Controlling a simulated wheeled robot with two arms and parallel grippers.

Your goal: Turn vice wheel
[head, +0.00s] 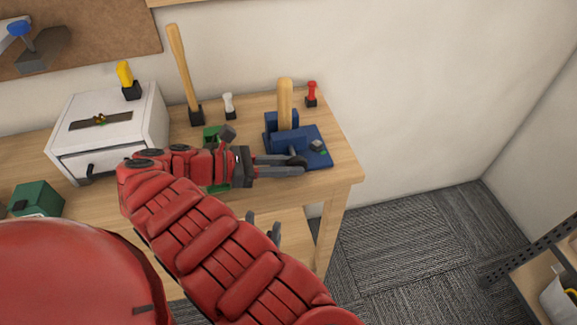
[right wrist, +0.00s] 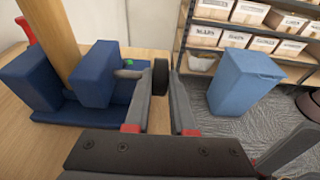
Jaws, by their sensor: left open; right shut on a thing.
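The blue vice (head: 311,155) stands near the right end of the wooden workbench, with an upright wooden handle (head: 285,97) between its jaws. Its dark wheel (right wrist: 160,77) sits at the end of a grey screw on the vice's front. My right gripper (head: 300,167) reaches across to the wheel. In the right wrist view my right gripper (right wrist: 160,115) has one finger on each side of the wheel's rim and is shut on it. My left gripper (head: 263,226) shows only as two separated dark fingertips behind my right arm; the rest is hidden.
A white box (head: 110,128) with a slot and a green box (head: 36,199) stand at the left. A tall hammer (head: 184,75) and small-handled tools stand behind. A blue bin (right wrist: 243,84) and a shelf of boxes (right wrist: 250,40) are beyond the bench.

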